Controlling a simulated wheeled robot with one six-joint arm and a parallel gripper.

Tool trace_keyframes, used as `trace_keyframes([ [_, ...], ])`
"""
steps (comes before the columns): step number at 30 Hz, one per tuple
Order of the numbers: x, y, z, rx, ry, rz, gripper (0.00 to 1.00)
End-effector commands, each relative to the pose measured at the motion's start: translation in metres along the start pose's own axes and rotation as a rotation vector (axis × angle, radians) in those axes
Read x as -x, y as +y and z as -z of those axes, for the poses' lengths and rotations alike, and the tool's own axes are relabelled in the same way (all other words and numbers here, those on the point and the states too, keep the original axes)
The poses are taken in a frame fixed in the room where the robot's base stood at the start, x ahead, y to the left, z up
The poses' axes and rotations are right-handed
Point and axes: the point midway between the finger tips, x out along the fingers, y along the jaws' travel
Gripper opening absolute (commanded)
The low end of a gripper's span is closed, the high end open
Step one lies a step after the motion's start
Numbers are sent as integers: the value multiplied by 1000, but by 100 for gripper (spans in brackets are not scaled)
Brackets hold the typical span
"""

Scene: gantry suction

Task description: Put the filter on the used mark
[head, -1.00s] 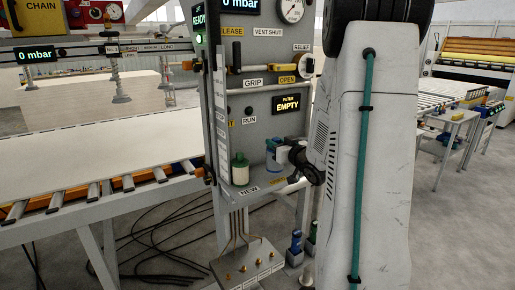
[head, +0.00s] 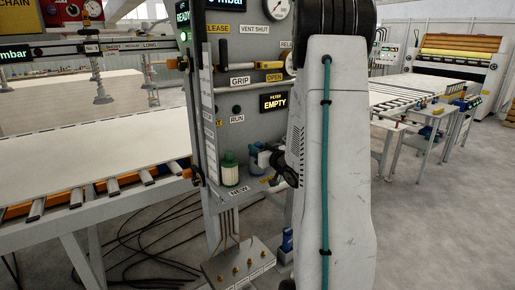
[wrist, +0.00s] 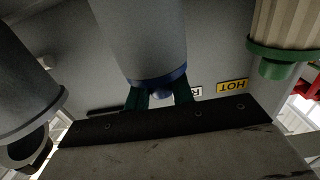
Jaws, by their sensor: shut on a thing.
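In the head view my gripper (head: 258,154) is at the shelf of the grey panel, right of a cream filter with a green cap (head: 229,168). The cream filter stands by the NEW label (head: 239,190) and also shows at the right of the wrist view (wrist: 286,25). A yellow label (head: 268,181) on the shelf edge is partly hidden and unreadable; I cannot make out the used mark.
The panel carries a FILTER EMPTY display (head: 275,102) and a yellow-ended lever (head: 240,65). A HOT label (wrist: 232,86) is near the gripper. A dark grey cylinder (wrist: 25,85) is close at the left. A roller conveyor (head: 100,190) stands left of the panel.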

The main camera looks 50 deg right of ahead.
Motion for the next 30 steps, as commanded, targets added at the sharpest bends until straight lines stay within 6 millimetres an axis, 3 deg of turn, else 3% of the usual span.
trace_keyframes([
  [1, 0, 0, 0, 0, 0, 0, 32],
  [3, 0, 0, 0, 0, 0, 0, 45],
  [14, 3, 0, 3, 0, -1, -1, 45],
  [30, 104, 1, 3, -1, -1, -3, 45],
])
